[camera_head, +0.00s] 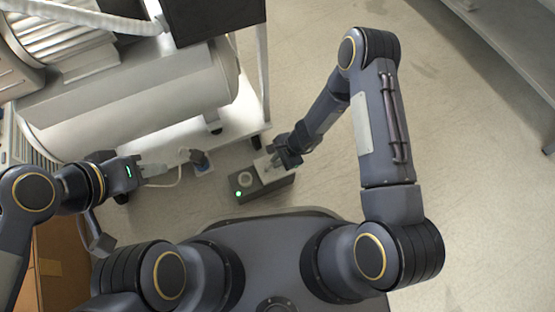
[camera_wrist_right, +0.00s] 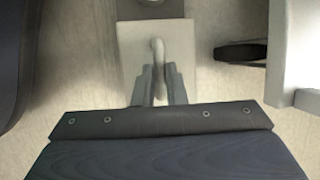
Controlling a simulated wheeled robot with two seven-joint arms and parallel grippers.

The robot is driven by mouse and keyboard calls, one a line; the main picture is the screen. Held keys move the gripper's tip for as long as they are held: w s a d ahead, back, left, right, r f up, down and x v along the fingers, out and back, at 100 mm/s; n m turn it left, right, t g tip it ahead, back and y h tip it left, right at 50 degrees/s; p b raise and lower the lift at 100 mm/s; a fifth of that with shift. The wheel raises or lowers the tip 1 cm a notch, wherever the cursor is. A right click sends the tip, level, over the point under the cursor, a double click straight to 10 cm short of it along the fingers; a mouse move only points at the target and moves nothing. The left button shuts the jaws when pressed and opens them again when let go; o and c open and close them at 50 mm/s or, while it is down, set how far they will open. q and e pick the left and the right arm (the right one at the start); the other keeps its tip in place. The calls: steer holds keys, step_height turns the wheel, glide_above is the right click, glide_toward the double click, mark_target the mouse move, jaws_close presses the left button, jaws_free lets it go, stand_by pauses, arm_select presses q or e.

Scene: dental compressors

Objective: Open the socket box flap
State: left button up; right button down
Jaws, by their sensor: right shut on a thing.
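The socket box (camera_head: 264,190) is a low dark grey box on the floor with a green light and a round pale socket on top. Its pale flap (camera_head: 265,169) lies at the box's right part; in the right wrist view the flap (camera_wrist_right: 135,52) is a light square plate with a raised loop handle (camera_wrist_right: 158,52). My right gripper (camera_head: 277,159) is at the flap, and its fingers (camera_wrist_right: 158,88) are shut on the handle. My left gripper (camera_head: 150,170) is apart from the box, to its left, beside a white cable; whether it holds anything is unclear.
A white wheeled cart (camera_head: 240,125) with a large pale cylinder (camera_head: 140,100) stands behind and left of the box. A dark plug-like part (camera_head: 199,160) with a white cable (camera_head: 178,180) is near its lower edge. A brown box (camera_head: 60,260) is at lower left.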

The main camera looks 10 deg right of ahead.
steer(key=w+r+g+p, duration=0.1)
steer(key=p, duration=0.8)
steer(key=shift+w+a+r, duration=0.1)
steer(key=shift+a+r, duration=0.1)
steer(key=shift+f+p, duration=0.1)
steer(key=shift+p, duration=0.4)
steer(key=shift+w+a+f+g+h+b, duration=0.2)
steer(key=shift+g+h+b, duration=0.1)
steer(key=shift+g+b, duration=0.1)
steer(key=w+g+b, duration=0.1)
steer(key=b, duration=0.2)
steer(key=w+m+g+b, duration=0.1)
steer(key=b, duration=0.2)
steer(key=shift+a+r+g+h, duration=0.2)
steer(key=shift+a+g+h, duration=0.1)
steer(key=shift+h, duration=0.1)
steer(key=shift+w+r+g+b, duration=0.1)
steer(key=shift+r+g+b, duration=0.2)
steer(key=shift+b, duration=0.05)
steer(key=shift+r, duration=0.1)
